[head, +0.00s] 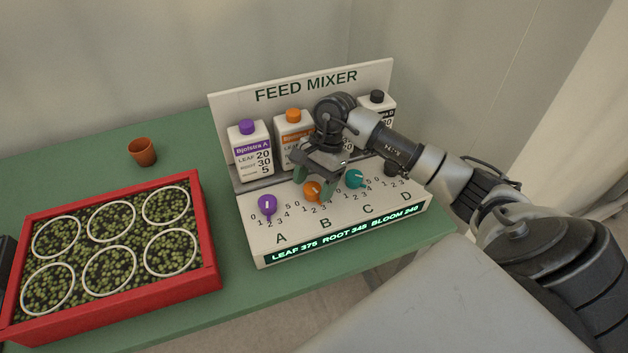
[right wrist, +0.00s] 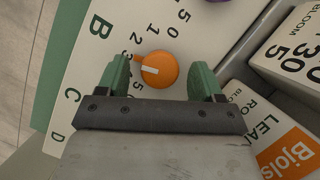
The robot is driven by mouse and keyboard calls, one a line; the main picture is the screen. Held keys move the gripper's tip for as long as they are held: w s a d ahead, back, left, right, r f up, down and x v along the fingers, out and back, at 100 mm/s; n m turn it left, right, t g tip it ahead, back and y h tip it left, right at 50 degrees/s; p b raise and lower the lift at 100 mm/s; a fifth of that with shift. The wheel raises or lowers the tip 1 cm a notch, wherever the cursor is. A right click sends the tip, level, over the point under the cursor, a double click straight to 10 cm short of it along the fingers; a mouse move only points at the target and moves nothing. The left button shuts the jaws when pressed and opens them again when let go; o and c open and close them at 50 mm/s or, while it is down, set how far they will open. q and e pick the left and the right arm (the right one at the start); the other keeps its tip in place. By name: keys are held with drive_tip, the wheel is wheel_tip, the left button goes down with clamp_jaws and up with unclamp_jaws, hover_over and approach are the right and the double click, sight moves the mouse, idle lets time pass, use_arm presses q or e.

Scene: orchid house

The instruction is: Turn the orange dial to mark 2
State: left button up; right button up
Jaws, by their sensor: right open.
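The orange dial (head: 312,191) is the round knob above the letter B on the white feed mixer (head: 250,240). In the right wrist view the orange dial (right wrist: 158,71) carries a white pointer line aimed left, toward the letter side. Its printed numbers are partly hidden by a finger, so I cannot tell the exact mark. My right gripper (head: 314,184) is open above it. In the wrist view its green fingers (right wrist: 160,72) stand on either side of the dial, with gaps showing. My left gripper is not in view.
A purple dial (head: 267,205) and a teal dial (head: 354,179) flank the orange one. Bottles stand behind, including a purple-capped one (head: 250,150). The lit display (head: 345,235) reads LEAF 375 ROOT 345 BLOOM 240. A red tray (head: 213,250) and small pot (head: 142,152) are at left.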

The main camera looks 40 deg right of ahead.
drive_tip(key=c, duration=0.9)
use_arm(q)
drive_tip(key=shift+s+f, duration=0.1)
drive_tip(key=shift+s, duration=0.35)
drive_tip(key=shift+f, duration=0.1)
use_arm(e)
drive_tip(key=shift+s+f+m+t+b, duration=0.1)
drive_tip(key=shift+m+t+b, duration=0.4)
drive_tip(key=shift+m+b, duration=0.6)
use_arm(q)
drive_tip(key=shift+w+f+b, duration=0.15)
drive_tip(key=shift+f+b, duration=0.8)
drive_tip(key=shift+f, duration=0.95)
use_arm(e)
drive_tip(key=shift+m+t, duration=0.7)
drive_tip(key=shift+m, duration=1.2)
drive_tip(key=o, duration=0.9)
